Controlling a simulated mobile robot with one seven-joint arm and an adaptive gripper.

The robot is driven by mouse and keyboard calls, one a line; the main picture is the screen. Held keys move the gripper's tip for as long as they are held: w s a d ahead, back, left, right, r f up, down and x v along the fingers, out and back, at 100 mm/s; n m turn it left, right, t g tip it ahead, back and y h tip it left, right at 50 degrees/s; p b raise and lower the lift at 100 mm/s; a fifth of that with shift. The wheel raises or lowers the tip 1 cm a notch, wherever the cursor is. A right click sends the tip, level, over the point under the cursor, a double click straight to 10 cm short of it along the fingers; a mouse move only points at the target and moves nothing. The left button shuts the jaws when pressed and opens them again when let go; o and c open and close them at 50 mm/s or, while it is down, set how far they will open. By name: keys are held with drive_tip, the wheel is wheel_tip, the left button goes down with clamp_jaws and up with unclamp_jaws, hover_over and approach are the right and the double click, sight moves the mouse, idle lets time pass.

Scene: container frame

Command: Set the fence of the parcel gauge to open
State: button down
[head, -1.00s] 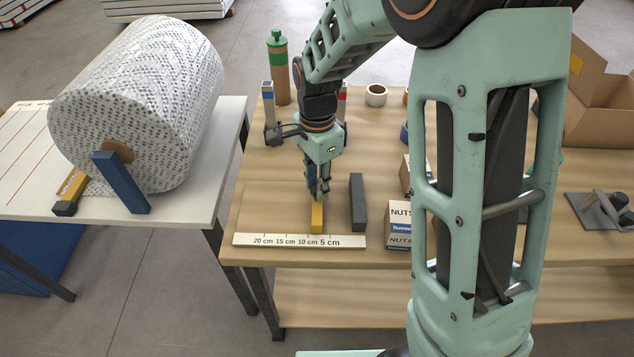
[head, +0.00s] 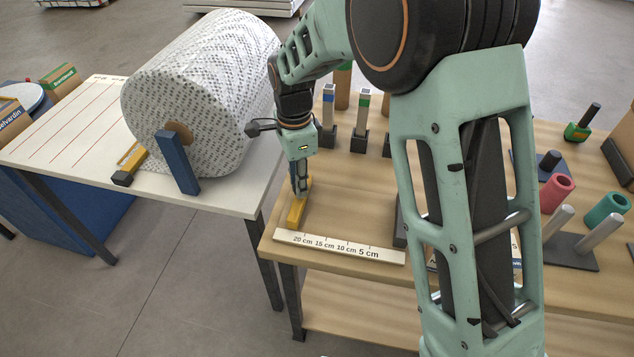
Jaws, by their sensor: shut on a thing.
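The parcel gauge has a pale scale strip (head: 338,246) along the table's front edge, marked 20, 15, 10 and 5 cm from left to right. Its yellow fence (head: 297,212) stands behind the 20 cm label, at the strip's left end. The dark grey fixed block (head: 400,228) is at the 5 cm end, mostly hidden by my arm. A wide gap lies between the fence and that block. My gripper (head: 300,193) points down at the fence and is shut on its upper part, with the fingertips partly hiding it.
A large patterned roll (head: 200,90) on a white table (head: 75,135) stands close to the left of my gripper. Small upright holders (head: 360,125) stand behind the gauge. Coloured tubes (head: 556,192) on pegs are at the right. The wood between fence and block is clear.

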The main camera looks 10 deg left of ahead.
drive_tip(key=shift+a+r, duration=0.1)
drive_tip(key=shift+a, duration=0.2)
drive_tip(key=c, duration=1.6)
unclamp_jaws()
drive_tip(key=shift+a, duration=0.1)
wheel_tip(320, 180, up, 12)
drive_tip(key=shift+d, duration=0.2)
